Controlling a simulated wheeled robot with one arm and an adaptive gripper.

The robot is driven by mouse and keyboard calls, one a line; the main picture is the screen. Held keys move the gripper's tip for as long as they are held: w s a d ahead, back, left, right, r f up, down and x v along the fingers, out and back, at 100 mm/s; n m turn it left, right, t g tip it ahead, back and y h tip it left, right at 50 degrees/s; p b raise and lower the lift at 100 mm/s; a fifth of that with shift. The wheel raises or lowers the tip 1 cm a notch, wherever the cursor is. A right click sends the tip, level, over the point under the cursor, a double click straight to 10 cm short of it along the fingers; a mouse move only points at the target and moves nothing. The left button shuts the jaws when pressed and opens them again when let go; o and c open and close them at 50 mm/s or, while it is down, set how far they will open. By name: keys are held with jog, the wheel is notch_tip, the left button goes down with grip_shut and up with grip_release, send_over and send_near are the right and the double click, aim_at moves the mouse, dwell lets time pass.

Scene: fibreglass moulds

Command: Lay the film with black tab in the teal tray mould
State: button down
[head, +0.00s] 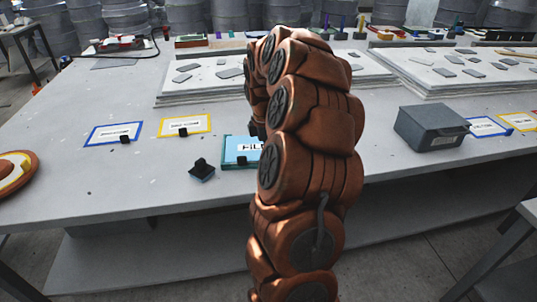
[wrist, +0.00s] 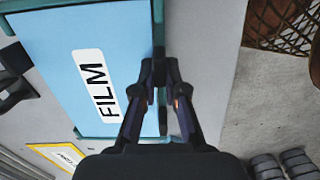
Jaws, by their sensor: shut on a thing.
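The teal tray mould (head: 227,152) lies near the table's front edge, partly behind my arm. In the wrist view its teal rim (wrist: 158,18) frames a light blue film (wrist: 115,35) with a white FILM label. My gripper (wrist: 158,68) is shut at the film's right edge, over the tray's rim, on a small dark piece that looks like the black tab. The fingers hide most of this piece. I cannot tell whether the film touches the tray floor. In the head view my arm hides the gripper.
A loose black block (head: 202,170) sits left of the tray. Yellow-bordered (head: 185,125) and blue-bordered (head: 113,133) cards with black blocks lie behind left. A grey lidded box (head: 432,125) stands at right. The table's front edge is close to the tray.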

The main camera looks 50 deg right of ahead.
dwell(0.3)
jog(key=c, duration=1.2)
grip_release()
jog(key=shift+o, duration=0.2)
notch_tip(320, 180, up, 12)
jog(key=shift+w+a, duration=0.3)
